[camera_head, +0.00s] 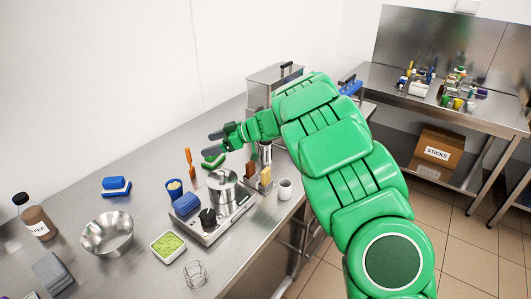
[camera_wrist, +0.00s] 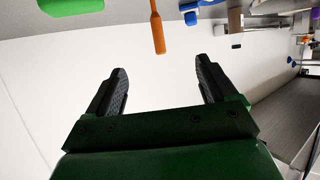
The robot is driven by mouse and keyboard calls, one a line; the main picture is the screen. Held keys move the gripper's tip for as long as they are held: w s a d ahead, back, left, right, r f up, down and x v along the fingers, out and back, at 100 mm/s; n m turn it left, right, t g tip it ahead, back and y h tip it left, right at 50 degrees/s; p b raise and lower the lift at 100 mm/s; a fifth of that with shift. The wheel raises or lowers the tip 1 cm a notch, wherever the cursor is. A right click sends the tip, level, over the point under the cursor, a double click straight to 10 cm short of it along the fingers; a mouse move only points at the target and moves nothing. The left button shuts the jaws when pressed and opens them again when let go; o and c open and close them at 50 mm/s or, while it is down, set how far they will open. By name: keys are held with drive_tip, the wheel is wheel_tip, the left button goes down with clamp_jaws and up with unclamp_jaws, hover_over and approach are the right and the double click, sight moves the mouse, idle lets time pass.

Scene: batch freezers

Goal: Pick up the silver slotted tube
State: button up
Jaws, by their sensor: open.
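A small upright silver cylinder (camera_head: 265,153) stands on the steel counter just below my green forearm in the head view, partly hidden by it. It may be the silver slotted tube, but its slots are too small to make out. My gripper (camera_head: 212,142) points left above the counter, to the left of this cylinder and apart from it. In the wrist view my gripper (camera_wrist: 158,68) has its two dark fingers wide apart with nothing between them. An orange-handled tool (camera_wrist: 157,32) shows beyond the fingertips there.
A silver pot (camera_head: 222,183) stands on a burner unit near a white cup (camera_head: 285,189). A metal bowl (camera_head: 107,233), a tub of green food (camera_head: 168,246) and a wire-like holder (camera_head: 195,273) stand nearer.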

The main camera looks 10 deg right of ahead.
wheel_tip(320, 180, up, 5)
drive_tip(key=m+t+h, duration=0.7)
drive_tip(key=m+t, duration=0.2)
hover_over(263, 147)
drive_tip(key=s+d, duration=0.2)
drive_tip(key=d, duration=0.3)
drive_tip(key=shift+g+y, duration=0.3)
drive_tip(key=shift+y, duration=0.1)
wheel_tip(263, 147, down, 10)
drive_tip(key=shift+s+a+f, duration=0.1)
drive_tip(key=shift+a, duration=0.05)
drive_tip(key=shift+f, duration=0.55)
drive_tip(key=shift+a+x, duration=0.25)
drive_tip(key=shift+x, duration=3.6)
drive_tip(key=shift+s, duration=0.1)
drive_tip(key=c, duration=1.1)
